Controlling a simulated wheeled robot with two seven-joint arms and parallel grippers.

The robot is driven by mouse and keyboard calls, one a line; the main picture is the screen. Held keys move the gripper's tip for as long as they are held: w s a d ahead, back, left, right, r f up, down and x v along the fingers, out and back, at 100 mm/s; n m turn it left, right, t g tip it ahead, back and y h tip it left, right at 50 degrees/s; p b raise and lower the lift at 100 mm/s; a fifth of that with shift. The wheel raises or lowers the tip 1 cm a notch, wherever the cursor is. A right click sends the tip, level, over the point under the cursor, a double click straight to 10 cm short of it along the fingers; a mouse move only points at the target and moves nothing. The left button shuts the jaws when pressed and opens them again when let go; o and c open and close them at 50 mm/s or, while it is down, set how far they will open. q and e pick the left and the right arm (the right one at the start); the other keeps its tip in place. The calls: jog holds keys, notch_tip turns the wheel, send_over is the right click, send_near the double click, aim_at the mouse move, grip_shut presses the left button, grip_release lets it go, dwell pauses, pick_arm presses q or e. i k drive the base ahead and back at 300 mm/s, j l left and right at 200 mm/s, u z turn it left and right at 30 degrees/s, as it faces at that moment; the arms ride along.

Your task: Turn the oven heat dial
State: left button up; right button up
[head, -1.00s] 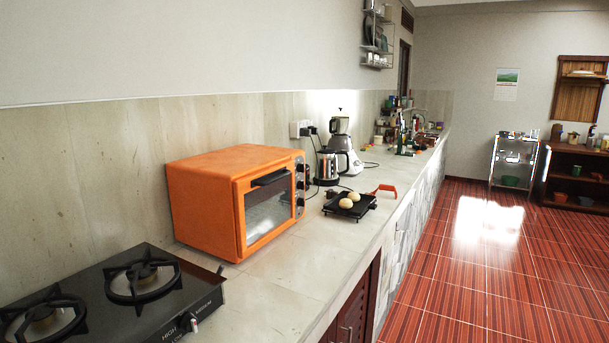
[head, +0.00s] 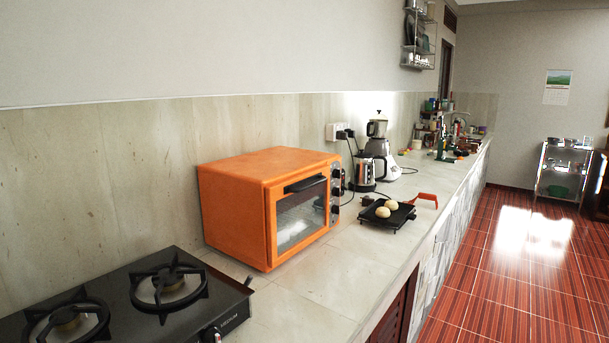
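The orange oven (head: 238,212) stands on the stone counter against the tiled wall, left of the picture's middle. Its glass door (head: 300,215) is shut and faces right, with a dark handle along the top. The oven's dials (head: 336,192) are dark knobs in a column on the strip at the door's far right edge. They are small, and I cannot tell which one is the heat dial or how it is set. Neither of my grippers is in view.
A black gas stove (head: 135,305) is at the near left. A black grill pan (head: 388,215) with two round buns sits beyond the oven, near the counter edge. The red floor (head: 490,300) at right is clear.

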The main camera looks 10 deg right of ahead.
aim_at(336, 173)
jog(key=i+l+u, duration=0.2)
jog(key=l+u, duration=0.2)
jog(key=l, duration=0.25)
jog(key=i+l+u, duration=0.15)
jog(key=l, duration=0.2)
jog(key=l+u, duration=0.2)
jog(key=l, duration=0.15)
jog(key=i, duration=0.05)
